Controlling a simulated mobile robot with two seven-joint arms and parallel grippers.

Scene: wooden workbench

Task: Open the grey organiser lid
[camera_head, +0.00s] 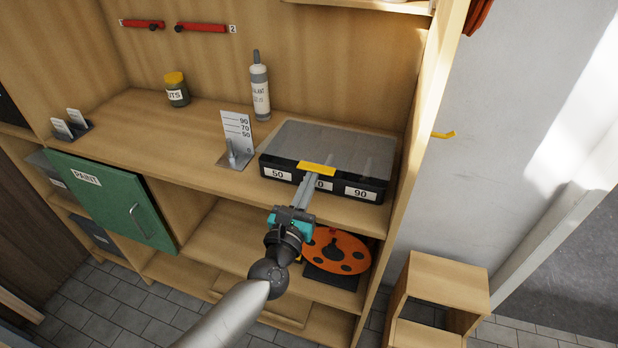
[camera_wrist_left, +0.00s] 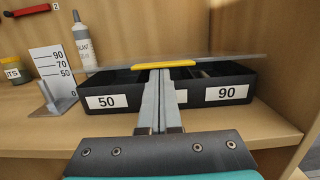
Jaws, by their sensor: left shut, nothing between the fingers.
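The grey organiser (camera_head: 325,184) is a dark box on the worktop, with number labels on its front; 50 and 90 are readable. Its flat grey lid (camera_head: 340,147) has a yellow tab (camera_head: 317,168) at the middle of the front edge. In the left wrist view the lid (camera_wrist_left: 225,60) shows nearly edge-on, its front edge a little above the box (camera_wrist_left: 130,88), with box interior visible beneath. My left gripper (camera_head: 314,178) is shut and empty, its fingertips (camera_wrist_left: 160,72) at the underside of the yellow tab (camera_wrist_left: 162,66). It covers the middle label. My right gripper is out of view.
Left of the organiser stand a metal stand with a number scale (camera_head: 237,135), a sealant bottle (camera_head: 260,90) and a yellow-capped jar (camera_head: 176,90). A wooden side panel (camera_head: 416,130) rises close on the right. An orange disc (camera_head: 340,252) lies on the shelf below.

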